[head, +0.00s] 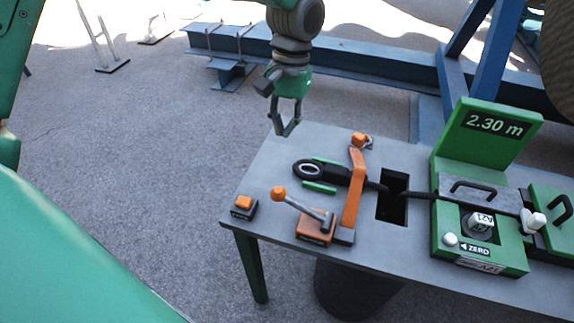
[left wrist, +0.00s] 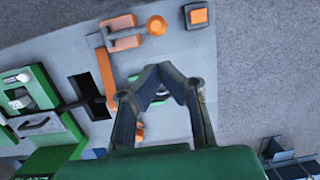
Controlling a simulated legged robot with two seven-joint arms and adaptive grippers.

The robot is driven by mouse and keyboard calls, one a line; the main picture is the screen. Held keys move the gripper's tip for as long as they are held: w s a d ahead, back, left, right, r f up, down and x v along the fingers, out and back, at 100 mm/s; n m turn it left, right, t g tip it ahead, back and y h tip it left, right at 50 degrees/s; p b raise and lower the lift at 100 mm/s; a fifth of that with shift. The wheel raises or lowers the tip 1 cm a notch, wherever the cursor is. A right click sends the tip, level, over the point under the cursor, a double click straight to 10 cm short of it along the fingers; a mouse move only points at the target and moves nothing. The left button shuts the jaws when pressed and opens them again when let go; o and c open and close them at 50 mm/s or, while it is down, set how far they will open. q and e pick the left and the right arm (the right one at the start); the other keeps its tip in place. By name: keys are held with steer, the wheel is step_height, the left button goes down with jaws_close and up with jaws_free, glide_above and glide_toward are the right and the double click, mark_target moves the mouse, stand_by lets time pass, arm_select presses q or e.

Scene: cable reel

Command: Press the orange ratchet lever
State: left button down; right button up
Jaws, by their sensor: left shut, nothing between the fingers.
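On the grey bench, an orange block (head: 316,226) carries a grey rod lever with an orange ball knob (head: 278,193); the knob also shows at the top of the left wrist view (left wrist: 156,25). Beside it, a long orange arm (head: 354,187) runs back to an orange end piece (head: 360,139); the arm also shows in the left wrist view (left wrist: 105,75). I cannot tell from looks alone which is the ratchet lever. My left gripper (head: 284,132) is shut and empty, above the bench's back left edge, apart from both; its fingers also show in the left wrist view (left wrist: 160,78).
An orange button on a dark box (head: 243,206) sits at the bench's left corner. A black cable with a looped end (head: 320,171) runs past a dark slot (head: 393,198) to the green meter unit (head: 487,135) reading 2.30 m. A blue steel frame (head: 395,70) stands behind.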

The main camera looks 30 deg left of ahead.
mark_target(280, 188)
arm_select(q)
steer(key=p+x, duration=0.1)
steer(key=x, duration=1.1)
steer(key=shift+s+d+f, duration=0.15)
steer(key=shift+s+f, duration=0.05)
steer(key=shift+f, duration=0.05)
steer(key=shift+s+d+f, duration=0.15)
steer(key=shift+d+f, duration=0.1)
steer(key=shift+f, duration=0.25)
steer(key=shift+d+f, duration=0.1)
steer(key=shift+d, duration=0.05)
arm_select(e)
steer(key=shift+s+d+r, duration=0.35)
steer(key=shift+d+r, duration=0.15)
steer(key=shift+r, duration=0.05)
steer(key=shift+a, duration=0.1)
